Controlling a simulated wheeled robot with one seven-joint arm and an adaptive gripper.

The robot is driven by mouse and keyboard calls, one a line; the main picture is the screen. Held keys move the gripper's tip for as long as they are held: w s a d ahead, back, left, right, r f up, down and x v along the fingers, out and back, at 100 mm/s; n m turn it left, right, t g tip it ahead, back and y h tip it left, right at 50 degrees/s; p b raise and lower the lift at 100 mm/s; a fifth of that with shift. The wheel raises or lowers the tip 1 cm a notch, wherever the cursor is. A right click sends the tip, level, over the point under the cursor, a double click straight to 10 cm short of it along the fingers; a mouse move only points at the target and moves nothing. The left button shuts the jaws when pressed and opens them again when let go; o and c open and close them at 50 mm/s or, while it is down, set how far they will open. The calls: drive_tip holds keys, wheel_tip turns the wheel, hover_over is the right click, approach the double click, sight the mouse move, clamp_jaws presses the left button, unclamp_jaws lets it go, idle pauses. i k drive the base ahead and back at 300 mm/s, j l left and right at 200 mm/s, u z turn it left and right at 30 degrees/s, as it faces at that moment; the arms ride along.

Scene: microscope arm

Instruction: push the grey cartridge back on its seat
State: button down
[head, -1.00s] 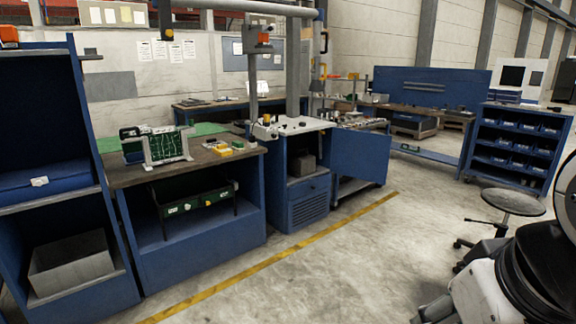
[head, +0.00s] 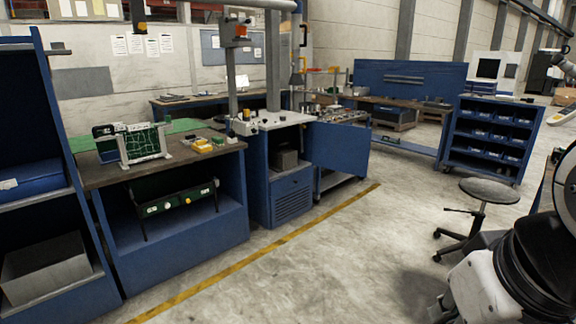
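I cannot make out a grey cartridge or its seat in the head view. A microscope arm is not clearly recognisable either. A white-topped blue cabinet (head: 287,119) with a grey column and small dark parts on it stands at the middle. My gripper is not in view. Only a part of my own arm shows at the lower right.
A blue workbench (head: 185,256) holding a green board (head: 143,144) is at the left. A round stool (head: 488,190) stands at the right before a blue shelf rack (head: 495,137). The concrete floor (head: 340,260) beyond the yellow line is open.

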sight(283, 157)
drive_tip(key=i, duration=4.05)
drive_tip(key=i+u, duration=0.1)
drive_tip(key=i, duration=0.5)
drive_tip(key=i+l, duration=0.15)
drive_tip(key=i, duration=0.45)
drive_tip(key=j+u, duration=0.05)
